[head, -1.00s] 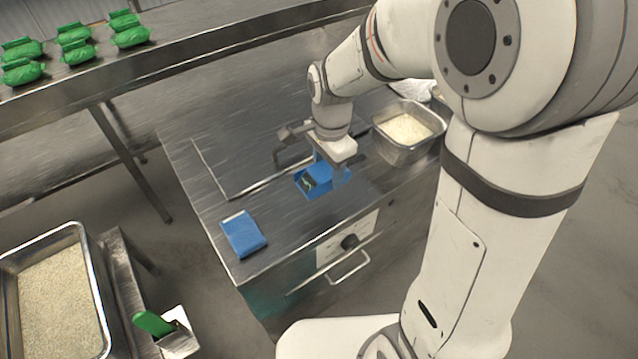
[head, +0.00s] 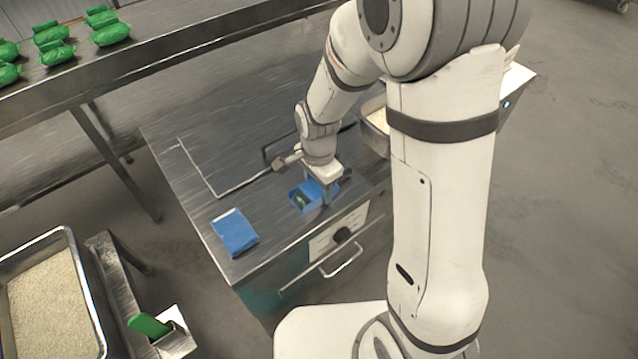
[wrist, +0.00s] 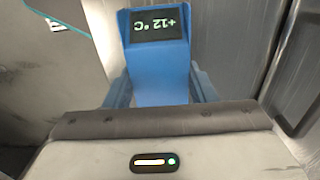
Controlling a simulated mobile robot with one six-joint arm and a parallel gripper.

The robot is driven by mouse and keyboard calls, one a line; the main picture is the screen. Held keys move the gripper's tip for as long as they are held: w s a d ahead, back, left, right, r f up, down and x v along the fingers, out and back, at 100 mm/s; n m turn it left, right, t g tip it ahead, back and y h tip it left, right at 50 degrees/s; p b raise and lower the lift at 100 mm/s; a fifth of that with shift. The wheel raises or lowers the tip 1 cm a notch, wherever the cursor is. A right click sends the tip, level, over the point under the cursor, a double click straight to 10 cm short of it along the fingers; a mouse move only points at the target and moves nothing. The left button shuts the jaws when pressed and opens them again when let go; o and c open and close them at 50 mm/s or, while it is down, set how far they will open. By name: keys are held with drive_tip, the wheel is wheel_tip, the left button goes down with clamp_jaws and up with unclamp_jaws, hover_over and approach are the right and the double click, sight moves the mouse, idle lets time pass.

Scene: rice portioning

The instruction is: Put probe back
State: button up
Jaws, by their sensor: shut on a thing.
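The probe (wrist: 160,70) is a blue body with a dark display reading +12 °C, upside down in the wrist view. My gripper (wrist: 160,90) is shut on it, with a blue finger on each side. In the head view the probe (head: 303,196) is under my gripper (head: 322,192), over the front part of the steel worktop (head: 215,160). I cannot tell whether it touches the worktop. Its tip is hidden. A flat blue item with a pale edge (head: 235,232) lies at the worktop's front left corner, apart from the probe.
A steel pan of rice (head: 374,128) stands behind my arm, partly hidden. A large rice tray (head: 75,240) and a green-handled tool in a holder (head: 150,326) are at lower left. Green packs (head: 108,32) lie on the rear conveyor. The worktop's left part is mostly clear.

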drive_tip(key=o, duration=1)
drive_tip(key=shift+c, duration=0.2)
drive_tip(key=shift+r, duration=0.1)
wheel_tip(320, 180, up, 12)
drive_tip(key=s+d+r+n+t, duration=0.3)
drive_tip(key=s+d+r+n, duration=0.3)
drive_tip(key=s+d+n, duration=0.5)
drive_tip(key=shift+s+d, duration=0.45)
drive_tip(key=shift+s, duration=0.6)
drive_tip(key=shift+r, duration=0.1)
